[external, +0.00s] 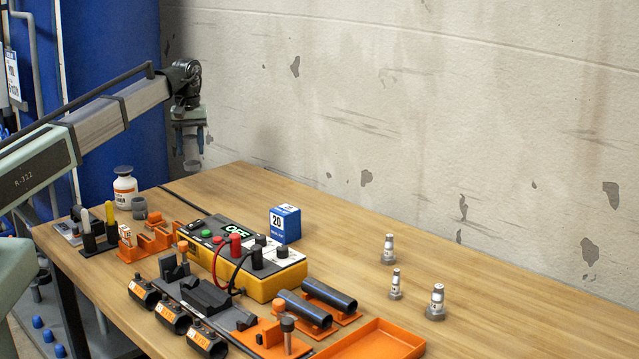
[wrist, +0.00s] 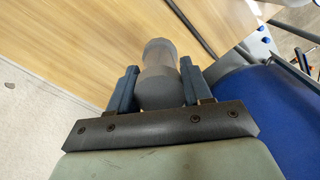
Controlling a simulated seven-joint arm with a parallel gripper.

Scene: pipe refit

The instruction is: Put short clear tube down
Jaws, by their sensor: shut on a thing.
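My gripper (external: 191,142) is raised high at the upper left of the external view, near the blue drum and the wall. It is shut on the short clear tube (external: 192,163), which looks plain grey here and hangs below the fingers. In the wrist view, the tube (wrist: 160,72) sits between the two blue fingers of my gripper (wrist: 157,84). It has a wider rounded body near the fingers and a collar-like far end. The tube is clear of the table (external: 480,285), with nothing visibly touching it but the fingers.
Orange holders, a yellow meter (external: 262,283), a blue box (external: 285,224) and black pipes (external: 330,296) fill the middle front. Several small grey fittings (external: 388,249) stand right. The table's back stretch is bare.

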